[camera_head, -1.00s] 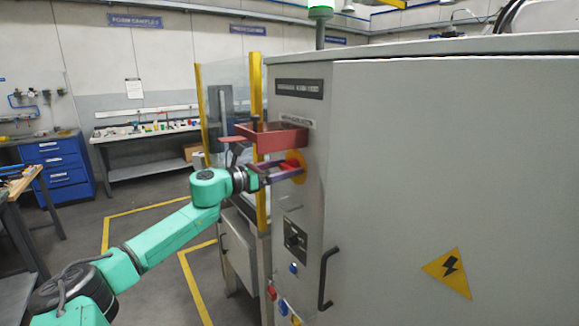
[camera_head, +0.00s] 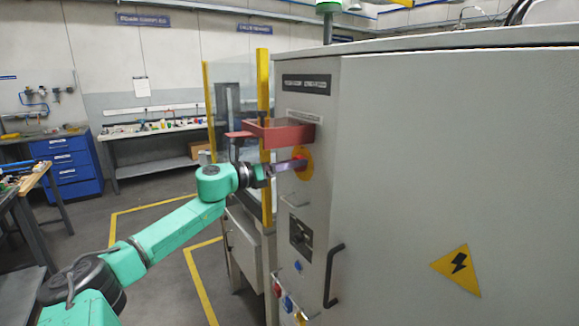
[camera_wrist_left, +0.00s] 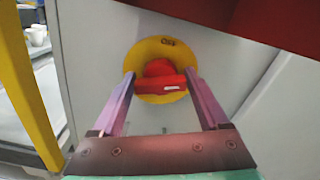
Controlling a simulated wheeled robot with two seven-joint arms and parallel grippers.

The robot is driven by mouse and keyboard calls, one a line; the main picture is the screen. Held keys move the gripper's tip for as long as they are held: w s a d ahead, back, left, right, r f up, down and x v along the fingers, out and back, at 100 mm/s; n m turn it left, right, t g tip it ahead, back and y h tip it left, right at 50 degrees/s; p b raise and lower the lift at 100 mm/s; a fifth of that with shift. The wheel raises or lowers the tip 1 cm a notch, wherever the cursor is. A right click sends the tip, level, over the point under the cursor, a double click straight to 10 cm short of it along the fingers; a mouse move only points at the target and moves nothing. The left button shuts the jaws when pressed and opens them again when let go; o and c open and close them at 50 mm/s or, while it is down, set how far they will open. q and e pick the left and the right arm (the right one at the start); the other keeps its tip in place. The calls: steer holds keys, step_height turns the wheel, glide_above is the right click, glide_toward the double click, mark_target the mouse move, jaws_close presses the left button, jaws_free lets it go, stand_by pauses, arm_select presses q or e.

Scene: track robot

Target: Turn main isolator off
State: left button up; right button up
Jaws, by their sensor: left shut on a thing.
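The main isolator is a red rotary handle on a yellow round plate (camera_head: 307,152) on the narrow face of the grey cabinet. In the left wrist view the red handle (camera_wrist_left: 160,70) lies across the plate (camera_wrist_left: 172,46), with a white mark near its right end. Small lettering, seemingly "Off", shows at the plate's top. My left gripper (camera_head: 294,165) reaches the handle from the left. Its purple fingers (camera_wrist_left: 161,80) stand on either side of the handle and are shut on it. The fingers hide part of the handle in the head view. My right gripper is out of view.
A red open box or guard (camera_head: 281,134) sticks out of the cabinet just above the handle. A yellow post (camera_head: 264,90) and clear panel stand close behind my left wrist. A dark switch (camera_head: 300,238) and door handle (camera_head: 331,276) are lower on the cabinet (camera_head: 400,180).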

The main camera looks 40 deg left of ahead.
arm_select(q)
steer(key=shift+a+f+n+p, duration=0.1)
steer(key=shift+n+p, duration=0.1)
steer(key=shift+n, duration=3.25)
steer(key=shift+f+n+p, duration=0.1)
steer(key=shift+n+p, duration=0.05)
steer(key=shift+n, duration=3.3)
steer(key=o, duration=1)
steer(key=shift+o, duration=0.2)
steer(key=shift+w, duration=0.2)
